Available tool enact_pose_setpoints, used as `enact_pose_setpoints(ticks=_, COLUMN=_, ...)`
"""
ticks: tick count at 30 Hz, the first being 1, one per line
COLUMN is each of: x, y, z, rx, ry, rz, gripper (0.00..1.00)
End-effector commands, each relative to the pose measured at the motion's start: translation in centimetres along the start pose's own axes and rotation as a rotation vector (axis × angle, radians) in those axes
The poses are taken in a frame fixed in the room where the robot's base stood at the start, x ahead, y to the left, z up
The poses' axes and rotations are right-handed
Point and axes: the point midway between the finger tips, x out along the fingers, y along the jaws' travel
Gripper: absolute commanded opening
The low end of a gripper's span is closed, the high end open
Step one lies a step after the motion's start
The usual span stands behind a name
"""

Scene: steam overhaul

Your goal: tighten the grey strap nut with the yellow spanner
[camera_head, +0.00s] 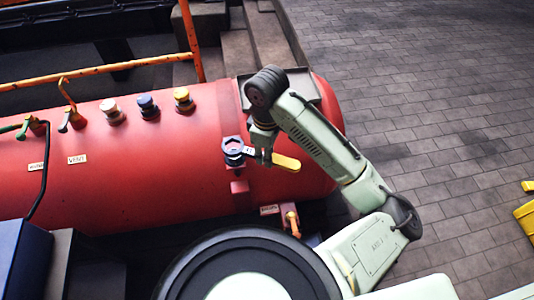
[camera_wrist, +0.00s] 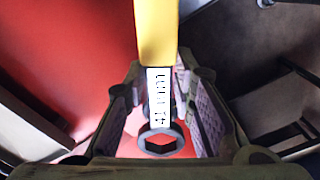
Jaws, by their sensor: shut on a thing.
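The yellow spanner (camera_head: 285,162) has a yellow handle, a pale marked shank and a dark ring end. My gripper (camera_head: 261,155) is shut on its shank, above the red tank's right part. In the wrist view, the spanner (camera_wrist: 156,35) runs between the two fingers of my gripper (camera_wrist: 160,105), handle at the top. Its ring, with a six-sided opening, shows at the bottom. In the head view, the ring lies over a grey fitting (camera_head: 234,161) on the tank's strap.
An orange-handled valve (camera_head: 292,222) sits low in front.

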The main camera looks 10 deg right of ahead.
Motion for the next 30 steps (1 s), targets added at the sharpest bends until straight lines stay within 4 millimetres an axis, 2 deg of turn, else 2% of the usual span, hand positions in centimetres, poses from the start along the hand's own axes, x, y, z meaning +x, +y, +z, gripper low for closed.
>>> enact_pose_setpoints(ticks=6, x=-1.3, y=0.0, z=0.0, rx=-0.001, ry=0.001, rz=0.001, gripper=0.00)
enact_pose_setpoints(ticks=17, x=-1.5, y=0.0, z=0.0, rx=0.000, ry=0.001, rz=0.002, gripper=0.00)
enact_pose_setpoints(ticks=30, x=-5.0, y=0.0, z=0.0, rx=0.000, ry=0.000, rz=0.002, gripper=0.00)
